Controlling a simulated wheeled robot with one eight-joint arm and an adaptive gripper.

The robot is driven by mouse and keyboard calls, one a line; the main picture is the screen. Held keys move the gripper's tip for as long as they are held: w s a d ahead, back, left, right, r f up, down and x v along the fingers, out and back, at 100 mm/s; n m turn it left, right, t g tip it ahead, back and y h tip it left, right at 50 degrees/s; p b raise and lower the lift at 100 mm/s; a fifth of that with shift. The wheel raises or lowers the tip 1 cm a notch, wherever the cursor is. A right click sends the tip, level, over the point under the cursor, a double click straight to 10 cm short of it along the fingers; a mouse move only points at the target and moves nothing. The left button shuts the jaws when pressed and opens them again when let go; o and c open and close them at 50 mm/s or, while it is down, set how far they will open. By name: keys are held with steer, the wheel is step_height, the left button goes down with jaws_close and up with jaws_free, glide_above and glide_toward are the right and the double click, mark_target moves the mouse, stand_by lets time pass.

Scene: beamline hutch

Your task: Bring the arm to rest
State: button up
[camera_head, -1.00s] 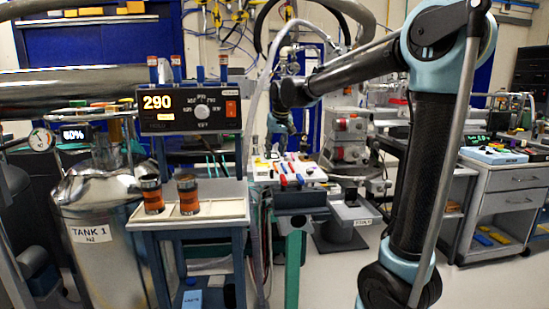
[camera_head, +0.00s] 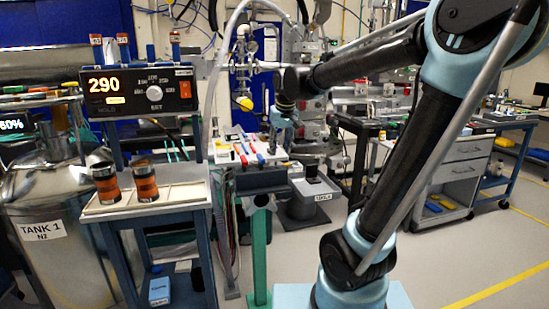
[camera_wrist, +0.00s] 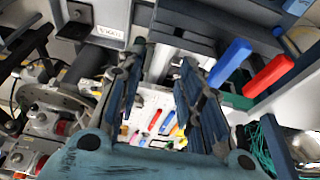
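My arm is raised and bent at the elbow in the head view, its upper part in pale blue and black. My gripper (camera_head: 280,140) is at the far end of the arm, pointing down above or near a white tray with coloured tools (camera_head: 236,150). The wrist view shows my gripper (camera_wrist: 158,62) with its two dark fingers apart and nothing held between them. The white tray (camera_wrist: 146,143) shows behind the fingers, with red, blue and yellow items on it. The exact height above the tray is hard to tell.
A cart (camera_head: 160,210) with two orange-banded cans (camera_head: 146,182) and a controller reading 290 (camera_head: 138,92) stands at left, beside Tank 1 (camera_head: 60,235). A grey drawer cabinet (camera_head: 447,175) stands at right. The floor (camera_head: 440,250) at front right is open, with a yellow line.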

steer(key=s+d+f+m, duration=0.1)
steer(key=s+d+f, duration=0.7)
steer(key=s, duration=0.4)
steer(key=s+d+f+m+g+h, duration=0.1)
steer(key=s+d+f+m, duration=0.1)
steer(key=s+d+f, duration=0.7)
steer(key=s+f, duration=0.1)
steer(key=s, duration=0.1)
steer(key=shift+s+d+f, duration=0.2)
steer(key=shift+s, duration=0.15)
steer(key=shift+w+f, duration=0.2)
steer(key=shift+w, duration=0.3)
steer(key=shift+s, duration=0.1)
